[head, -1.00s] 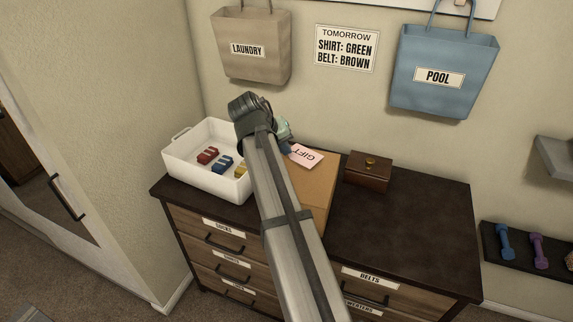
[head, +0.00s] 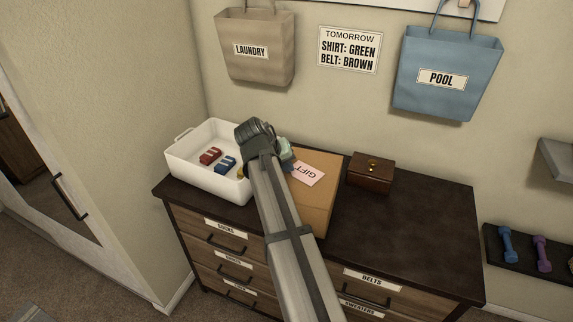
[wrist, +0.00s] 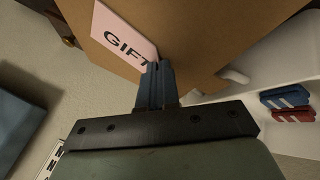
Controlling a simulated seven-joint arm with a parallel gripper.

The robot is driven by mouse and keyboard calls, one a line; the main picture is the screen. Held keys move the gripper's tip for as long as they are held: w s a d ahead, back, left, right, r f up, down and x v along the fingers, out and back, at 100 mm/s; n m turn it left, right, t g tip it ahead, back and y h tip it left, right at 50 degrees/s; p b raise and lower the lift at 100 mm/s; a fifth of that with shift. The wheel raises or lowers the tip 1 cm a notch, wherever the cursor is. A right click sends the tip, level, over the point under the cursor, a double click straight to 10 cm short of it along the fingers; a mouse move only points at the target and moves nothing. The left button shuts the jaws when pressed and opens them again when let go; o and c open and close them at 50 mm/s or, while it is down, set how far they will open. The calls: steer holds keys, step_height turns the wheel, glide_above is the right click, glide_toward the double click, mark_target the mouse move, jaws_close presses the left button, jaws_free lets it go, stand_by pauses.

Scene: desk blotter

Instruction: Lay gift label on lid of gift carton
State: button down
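The gift label (head: 308,173) is a pale pink card printed GIFT, over the lid of the brown gift carton (head: 318,208) on the dresser top. My gripper (head: 290,160) is at the label's left end, low over the carton, partly hidden behind my arm. In the wrist view, the blue fingers of my gripper (wrist: 157,72) are closed together on one edge of the label (wrist: 124,34). The carton lid (wrist: 210,35) fills the space behind them. I cannot tell whether the label touches the lid.
A white bin (head: 197,183) with red, blue and yellow items stands left of the carton. A brown wooden box (head: 370,175) stands to its right. The dresser's right side (head: 420,230) is clear. Laundry (head: 254,48) and pool (head: 445,75) bags hang on the wall behind.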

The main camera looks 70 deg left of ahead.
steer(key=c, duration=1.4)
jaws_free()
steer(key=shift+s+d+f, duration=0.1)
steer(key=shift+f, duration=0.05)
steer(key=shift+r, duration=0.2)
steer(key=v, duration=1.2)
steer(key=shift+r, duration=0.15)
